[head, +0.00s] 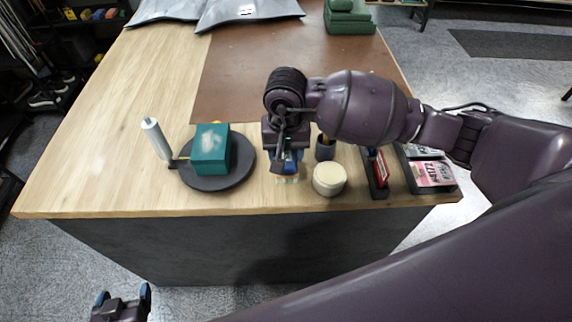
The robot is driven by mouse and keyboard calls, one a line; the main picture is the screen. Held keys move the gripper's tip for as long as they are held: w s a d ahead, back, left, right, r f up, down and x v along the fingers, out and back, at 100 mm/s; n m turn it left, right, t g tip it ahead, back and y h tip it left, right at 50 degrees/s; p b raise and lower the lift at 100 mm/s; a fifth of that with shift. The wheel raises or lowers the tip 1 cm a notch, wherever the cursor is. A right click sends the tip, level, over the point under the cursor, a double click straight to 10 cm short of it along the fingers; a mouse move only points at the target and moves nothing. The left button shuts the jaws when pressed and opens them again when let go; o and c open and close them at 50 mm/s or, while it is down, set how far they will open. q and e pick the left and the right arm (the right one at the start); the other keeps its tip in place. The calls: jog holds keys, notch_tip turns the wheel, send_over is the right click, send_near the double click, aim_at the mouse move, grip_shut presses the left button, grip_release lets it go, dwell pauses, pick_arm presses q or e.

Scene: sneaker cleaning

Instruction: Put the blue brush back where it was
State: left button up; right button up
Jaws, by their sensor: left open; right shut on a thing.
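My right gripper (288,160) points down over the front of the wooden table. It is shut on a small blue thing with a pale underside, which looks like the blue brush (287,178). My gripper hides most of it, and I cannot tell if its underside touches the table. My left gripper (122,298) is open and empty, low in front of the table at the bottom left. A dark cup (325,150) stands just right of my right gripper, partly hidden by my arm.
A dark round stand (243,178) holds a teal box (210,150). A white tube (155,138) stands left of it. A cream round tub (329,179), a dark holder (377,190) and a tray with cards (450,188) line the front right. A brown mat (235,80) lies behind.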

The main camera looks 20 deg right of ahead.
jog(key=shift+f, duration=2.95)
jog(key=shift+f, duration=0.15)
jog(key=o, duration=1)
